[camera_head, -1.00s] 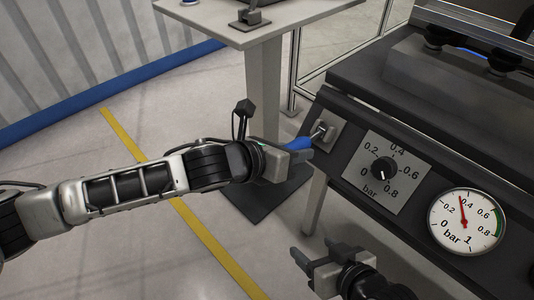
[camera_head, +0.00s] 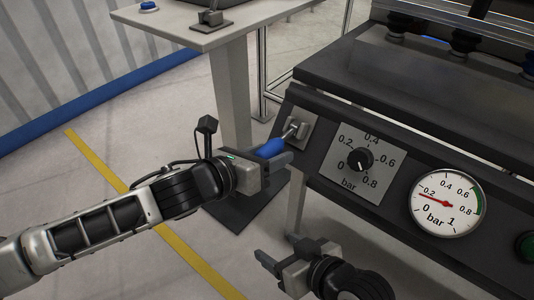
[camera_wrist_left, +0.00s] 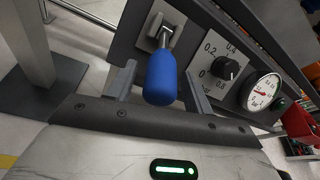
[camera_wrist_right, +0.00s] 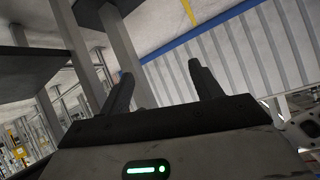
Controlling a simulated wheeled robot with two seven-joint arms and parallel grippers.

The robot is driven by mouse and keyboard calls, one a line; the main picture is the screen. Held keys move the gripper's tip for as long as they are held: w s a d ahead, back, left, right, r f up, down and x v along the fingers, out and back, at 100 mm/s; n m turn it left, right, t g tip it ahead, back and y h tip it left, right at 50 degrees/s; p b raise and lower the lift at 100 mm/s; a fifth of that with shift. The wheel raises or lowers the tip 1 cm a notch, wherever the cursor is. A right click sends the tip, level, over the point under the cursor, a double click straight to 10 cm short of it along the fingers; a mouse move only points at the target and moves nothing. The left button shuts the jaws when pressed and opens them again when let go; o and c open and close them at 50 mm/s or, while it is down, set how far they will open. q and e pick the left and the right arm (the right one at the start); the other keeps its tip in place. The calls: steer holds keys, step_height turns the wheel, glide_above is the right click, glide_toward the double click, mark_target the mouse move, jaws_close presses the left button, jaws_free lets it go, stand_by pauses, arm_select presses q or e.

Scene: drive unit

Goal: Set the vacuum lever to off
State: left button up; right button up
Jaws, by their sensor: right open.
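The vacuum lever has a blue handle (camera_head: 270,148) on a metal stem and a light plate (camera_head: 297,131) at the left end of the dark panel. The handle points outward and down-left from the plate. My left gripper (camera_head: 272,168) is at the handle. In the left wrist view the blue handle (camera_wrist_left: 161,78) lies between its two fingers, with a gap on each side, so the gripper is open around it. My right gripper (camera_head: 279,250) is open and empty, below the panel; its spread fingers also show in the right wrist view (camera_wrist_right: 160,85).
A pressure knob (camera_head: 360,159) and a round gauge (camera_head: 446,203) sit right of the lever; the gauge needle reads just under 0.2 bar. A green button (camera_head: 526,246) is at the far right. A small table (camera_head: 200,35) stands behind, left of the panel.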

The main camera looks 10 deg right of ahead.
stand_by(0.3)
arm_select(q)
steer(key=shift+a, duration=0.2)
steer(key=p+v, duration=0.3)
steer(key=v, duration=1.2)
steer(key=shift+s+r, duration=0.25)
steer(key=shift+s, duration=0.05)
arm_select(e)
steer(key=shift+s+d+r+h, duration=0.35)
steer(key=shift+d+r, duration=0.25)
steer(key=shift+r, duration=0.15)
arm_select(q)
steer(key=shift+a, duration=0.1)
arm_select(e)
steer(key=shift+f, duration=0.1)
